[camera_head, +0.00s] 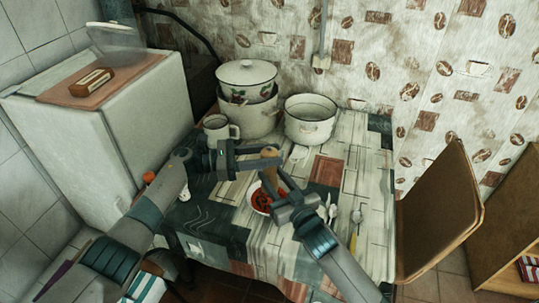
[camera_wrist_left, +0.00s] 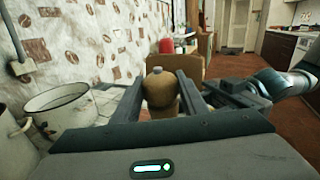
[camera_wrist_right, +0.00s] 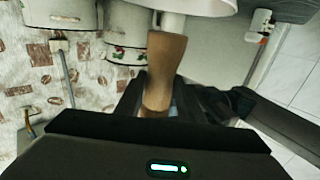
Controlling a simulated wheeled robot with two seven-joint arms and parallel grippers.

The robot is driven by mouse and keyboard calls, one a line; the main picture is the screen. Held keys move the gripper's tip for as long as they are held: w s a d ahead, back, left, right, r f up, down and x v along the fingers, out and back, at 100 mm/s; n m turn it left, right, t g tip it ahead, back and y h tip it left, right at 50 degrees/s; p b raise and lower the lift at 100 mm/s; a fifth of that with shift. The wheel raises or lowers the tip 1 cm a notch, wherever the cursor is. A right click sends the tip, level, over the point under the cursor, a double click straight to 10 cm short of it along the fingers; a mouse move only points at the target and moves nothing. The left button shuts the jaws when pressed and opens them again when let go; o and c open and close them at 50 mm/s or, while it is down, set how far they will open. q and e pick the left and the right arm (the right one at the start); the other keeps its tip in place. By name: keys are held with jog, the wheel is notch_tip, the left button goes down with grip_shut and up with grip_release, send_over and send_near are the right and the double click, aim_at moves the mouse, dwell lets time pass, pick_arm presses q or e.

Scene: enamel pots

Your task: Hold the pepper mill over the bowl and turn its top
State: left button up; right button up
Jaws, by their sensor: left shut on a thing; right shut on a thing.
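The wooden pepper mill (camera_head: 270,166) is between my two grippers, above the white bowl (camera_head: 254,200) with red contents. My left gripper (camera_head: 268,157) comes in from the left and is shut on the mill. In the left wrist view the mill's rounded top (camera_wrist_left: 159,86) rises between the fingers. My right gripper (camera_head: 276,182) comes in from below right and is also shut on the mill. In the right wrist view the waisted wooden body (camera_wrist_right: 164,68) stands between its fingers. The exact grip heights are partly hidden by the fingers.
Spoons (camera_head: 329,211) lie on the patterned table to the right. A chair (camera_head: 440,213) stands at the table's right side.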

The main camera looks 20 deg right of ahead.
pick_arm(q)
jog(key=shift+a, duration=0.1)
jog(key=o, duration=1.1)
jog(key=a, duration=0.4)
jog(key=w+a, duration=0.1)
jog(key=a, duration=0.3)
jog(key=w+a, duration=0.1)
jog(key=a, duration=0.2)
jog(key=shift+a, duration=0.4)
